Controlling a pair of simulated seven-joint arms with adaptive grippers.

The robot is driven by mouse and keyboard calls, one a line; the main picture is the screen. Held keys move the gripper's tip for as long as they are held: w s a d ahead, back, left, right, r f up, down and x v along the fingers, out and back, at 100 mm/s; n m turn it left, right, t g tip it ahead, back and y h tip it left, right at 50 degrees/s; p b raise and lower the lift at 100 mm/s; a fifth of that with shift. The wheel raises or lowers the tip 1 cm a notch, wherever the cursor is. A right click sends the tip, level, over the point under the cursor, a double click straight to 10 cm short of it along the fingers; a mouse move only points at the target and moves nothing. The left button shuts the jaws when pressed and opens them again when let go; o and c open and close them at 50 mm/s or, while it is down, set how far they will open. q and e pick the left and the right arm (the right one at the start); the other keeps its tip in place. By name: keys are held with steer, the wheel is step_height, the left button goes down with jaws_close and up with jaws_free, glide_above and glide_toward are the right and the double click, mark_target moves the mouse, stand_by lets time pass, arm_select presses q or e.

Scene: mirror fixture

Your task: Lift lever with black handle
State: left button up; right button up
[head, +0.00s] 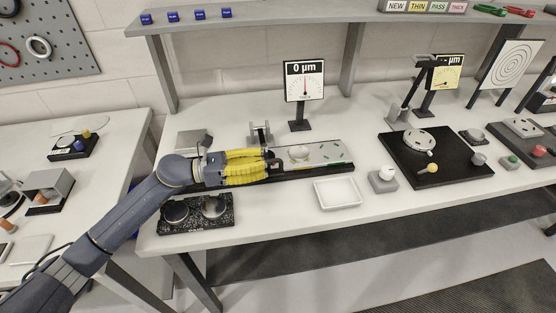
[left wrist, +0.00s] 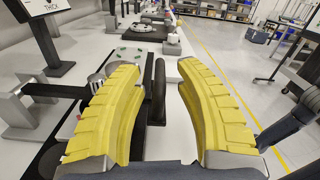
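My left gripper (head: 268,165) reaches in from the left over the black rail of the mirror fixture, with its two yellow fingers spread. In the head view the handle (head: 272,160) shows only as a small dark shape at the fingertips. The fixture's light plate (head: 325,152) carries a round part (head: 299,152). My right gripper is not in view.
A gauge (head: 304,82) reading 0 µm stands behind the fixture. A small metal bracket (head: 260,133) stands close behind the gripper. An empty white tray (head: 338,193) is in front, and a black speckled block (head: 195,223) with round discs lies at front left.

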mark_target(277, 161)
arm_select(q)
steer(key=shift+w+d, duration=0.2)
steer(key=shift+d, duration=1.1)
steer(key=shift+w+d, duration=0.15)
steer(key=shift+d, duration=1.1)
jaws_close()
steer(key=shift+s, duration=0.1)
